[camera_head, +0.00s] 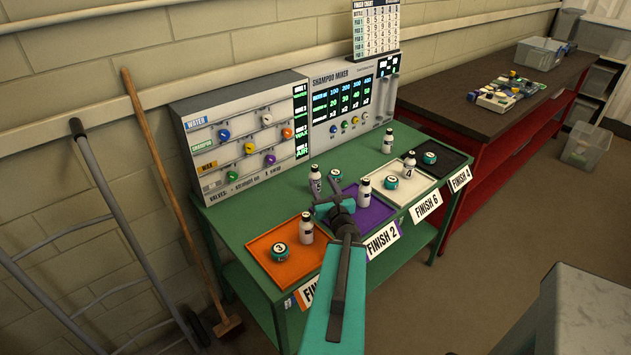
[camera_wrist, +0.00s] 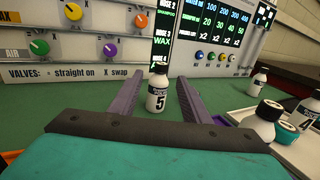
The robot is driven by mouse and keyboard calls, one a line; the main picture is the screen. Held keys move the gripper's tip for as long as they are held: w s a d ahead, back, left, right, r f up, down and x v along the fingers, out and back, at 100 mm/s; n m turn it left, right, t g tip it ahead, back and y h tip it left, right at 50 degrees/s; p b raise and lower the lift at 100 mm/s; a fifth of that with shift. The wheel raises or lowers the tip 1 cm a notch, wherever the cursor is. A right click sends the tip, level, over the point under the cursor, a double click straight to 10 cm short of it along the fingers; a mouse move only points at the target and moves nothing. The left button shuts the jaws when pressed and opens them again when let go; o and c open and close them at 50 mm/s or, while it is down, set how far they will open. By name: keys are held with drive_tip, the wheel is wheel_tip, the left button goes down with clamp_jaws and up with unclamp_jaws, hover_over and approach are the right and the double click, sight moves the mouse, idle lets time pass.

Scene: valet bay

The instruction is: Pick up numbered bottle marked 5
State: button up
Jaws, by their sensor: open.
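The bottle marked 5 (camera_wrist: 157,92) is small and white with a black cap and stands upright on the green table. In the wrist view it stands between the two fingers of my gripper (camera_wrist: 161,82), near their tips, with a gap on each side. In the head view, the bottle (camera_head: 315,178) stands near the back of the table, just beyond my gripper (camera_head: 328,196). My gripper is open and holds nothing. The bottle's lower edge shows clear of the gripper body.
Valve panel (camera_head: 245,140) and shampoo mixer (camera_head: 345,100) stand behind. Another bottle (camera_head: 388,141) stands at the back right.

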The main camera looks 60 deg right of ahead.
sight(316, 170)
drive_tip(key=shift+w+d+f+b, duration=0.25)
drive_tip(key=shift+w+d+b, duration=0.2)
drive_tip(key=shift+b, duration=1.65)
drive_tip(key=w+d+b, duration=0.1)
drive_tip(key=b, duration=0.5)
drive_tip(key=shift+r, duration=0.1)
drive_tip(key=shift+w, duration=0.1)
drive_tip(key=b+x, duration=0.2)
drive_tip(key=b, duration=0.4)
drive_tip(key=shift+w+d, duration=0.25)
drive_tip(key=shift+d, duration=0.05)
drive_tip(key=shift+w+d+r, duration=0.2)
drive_tip(key=shift+w+d, duration=0.2)
drive_tip(key=shift+d, duration=0.05)
drive_tip(key=shift+x, duration=0.85)
drive_tip(key=shift+w, duration=0.1)
drive_tip(key=shift+p+x, duration=0.7)
drive_tip(key=shift+x, duration=1.8)
